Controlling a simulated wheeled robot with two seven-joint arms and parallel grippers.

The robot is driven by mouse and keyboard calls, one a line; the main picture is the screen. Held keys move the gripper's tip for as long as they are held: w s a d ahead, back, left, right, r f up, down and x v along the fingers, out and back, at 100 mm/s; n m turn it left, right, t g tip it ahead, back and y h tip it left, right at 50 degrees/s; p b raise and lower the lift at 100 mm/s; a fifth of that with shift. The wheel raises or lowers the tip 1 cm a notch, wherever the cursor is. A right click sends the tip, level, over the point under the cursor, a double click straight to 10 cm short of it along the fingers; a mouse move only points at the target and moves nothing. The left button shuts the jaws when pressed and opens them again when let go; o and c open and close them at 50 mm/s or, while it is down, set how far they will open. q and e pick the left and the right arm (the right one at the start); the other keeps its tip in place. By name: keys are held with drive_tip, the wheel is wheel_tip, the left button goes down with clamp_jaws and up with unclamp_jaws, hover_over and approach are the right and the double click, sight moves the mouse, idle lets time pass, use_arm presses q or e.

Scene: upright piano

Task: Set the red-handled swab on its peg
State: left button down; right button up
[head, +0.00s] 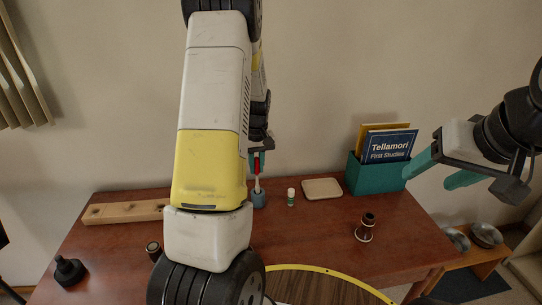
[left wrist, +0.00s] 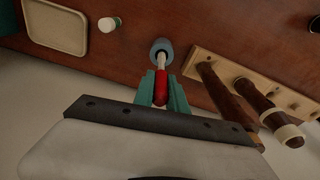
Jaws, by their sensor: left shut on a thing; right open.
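The swab has a red handle (left wrist: 161,88) and a pale shaft. My left gripper (left wrist: 161,98) is shut on the red handle, its teal fingers on either side. The shaft points at a small blue-grey cup (left wrist: 161,50) on the table, and its end appears to be in the cup's mouth. In the head view the swab (head: 257,166) stands nearly upright above the cup (head: 259,199), partly behind my left arm. A pale wooden board (head: 125,212) with holes lies to the left; I cannot make out a bare peg on it. My right gripper (head: 430,172) is open and empty in the air.
Two dark wooden tubes (left wrist: 265,105) rise from the board. A small white-and-green bottle (head: 291,197), cream tray (head: 322,189) and teal book box (head: 362,175) stand right of the cup. A dark ringed piece (head: 365,227) stands nearer. My left arm hides the table's middle.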

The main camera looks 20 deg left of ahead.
sight(257, 159)
use_arm(q)
drive_tip(key=shift+f, duration=2.4)
idle(1.7)
drive_tip(key=c, duration=1.3)
unclamp_jaws()
drive_tip(key=shift+s+d+r, duration=0.1)
drive_tip(key=shift+s+r, duration=0.05)
drive_tip(key=shift+r, duration=1.15)
drive_tip(key=shift+s+d+r, duration=0.1)
drive_tip(key=shift+r, duration=1.15)
drive_tip(key=shift+s+d+r, duration=0.1)
drive_tip(key=shift+s+r, duration=0.05)
drive_tip(key=shift+r, duration=1.15)
